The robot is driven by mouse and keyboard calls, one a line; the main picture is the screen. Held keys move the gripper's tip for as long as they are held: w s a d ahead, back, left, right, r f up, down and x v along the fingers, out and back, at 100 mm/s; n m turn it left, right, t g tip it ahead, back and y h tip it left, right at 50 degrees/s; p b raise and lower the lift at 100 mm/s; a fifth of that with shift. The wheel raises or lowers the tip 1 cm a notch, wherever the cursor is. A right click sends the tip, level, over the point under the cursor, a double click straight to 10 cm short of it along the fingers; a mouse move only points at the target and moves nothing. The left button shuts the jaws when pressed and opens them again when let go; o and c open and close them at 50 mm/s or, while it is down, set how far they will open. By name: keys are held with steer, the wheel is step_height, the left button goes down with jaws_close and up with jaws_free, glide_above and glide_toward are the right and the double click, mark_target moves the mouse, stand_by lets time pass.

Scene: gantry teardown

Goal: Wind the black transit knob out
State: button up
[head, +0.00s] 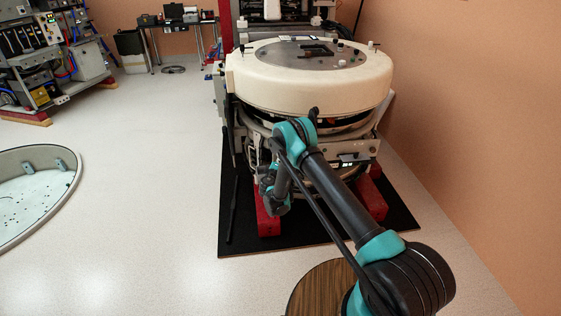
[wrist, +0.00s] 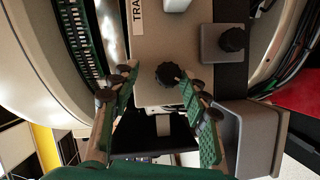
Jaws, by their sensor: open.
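A black lobed knob (wrist: 168,74) sits on a beige plate (wrist: 150,50) in the wrist view, below a partly cut-off label (wrist: 138,14) reading "TRA". My gripper (wrist: 157,78) is open, with one green finger on each side of this knob. The knob is nearer the right fingertip; I cannot tell whether they touch. A second black knob (wrist: 233,40) sits on a grey block to the right, outside the fingers. In the head view my arm reaches the front of the white ring-shaped gantry (head: 310,90), and the knobs cannot be made out there.
A grey housing (wrist: 250,135) stands close to the right finger, with cables (wrist: 290,65) beyond. The gantry rests on red blocks (head: 267,218) over a black mat (head: 240,235). A round cover (head: 35,190) lies on the floor at left. The floor between is clear.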

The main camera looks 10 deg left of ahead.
step_height(320, 180, up, 9)
stand_by(0.4)
